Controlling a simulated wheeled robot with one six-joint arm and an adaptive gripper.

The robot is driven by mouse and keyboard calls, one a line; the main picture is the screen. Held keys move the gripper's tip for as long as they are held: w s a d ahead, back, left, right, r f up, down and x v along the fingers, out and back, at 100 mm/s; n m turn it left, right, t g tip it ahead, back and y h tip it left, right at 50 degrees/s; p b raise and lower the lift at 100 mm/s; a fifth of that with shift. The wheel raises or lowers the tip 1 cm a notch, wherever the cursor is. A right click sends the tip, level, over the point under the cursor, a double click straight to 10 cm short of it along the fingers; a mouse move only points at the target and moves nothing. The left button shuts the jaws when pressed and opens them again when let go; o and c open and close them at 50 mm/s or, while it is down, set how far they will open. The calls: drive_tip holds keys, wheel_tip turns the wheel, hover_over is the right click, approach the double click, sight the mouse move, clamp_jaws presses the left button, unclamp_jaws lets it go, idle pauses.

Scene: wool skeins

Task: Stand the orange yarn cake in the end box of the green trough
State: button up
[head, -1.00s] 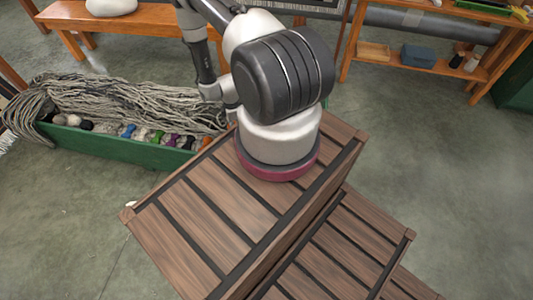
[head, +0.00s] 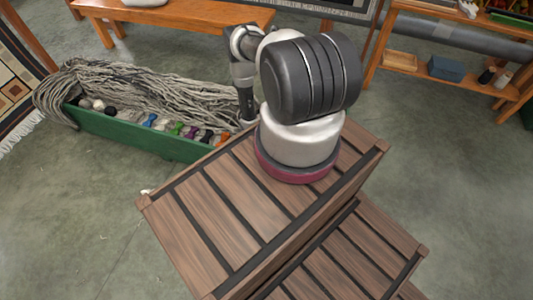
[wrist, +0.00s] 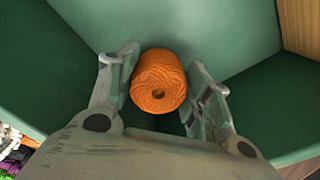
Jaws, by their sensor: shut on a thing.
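The orange yarn cake (wrist: 158,78) is between the fingers of my gripper (wrist: 161,70) in the wrist view, which is shut on it. The end with its hole faces the camera. Green walls surround it on several sides; I cannot tell whether it touches a floor below. The green trough (head: 135,137) stands on the floor at the left in the head view, with grey strands and small coloured skeins in it. My arm reaches down at its right end. My gripper and the cake are hidden there behind my arm and the slatted wooden box.
The slatted wooden box (head: 205,203) fills the front middle in the head view, close to the trough's right end. A wooden bench (head: 180,16) stands behind, shelves (head: 420,72) at the back right, and a patterned rug (head: 15,85) hangs at the left. Concrete floor is free at the left front.

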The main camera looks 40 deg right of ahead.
drive_tip(key=shift+f, duration=0.2)
drive_tip(key=o, duration=1)
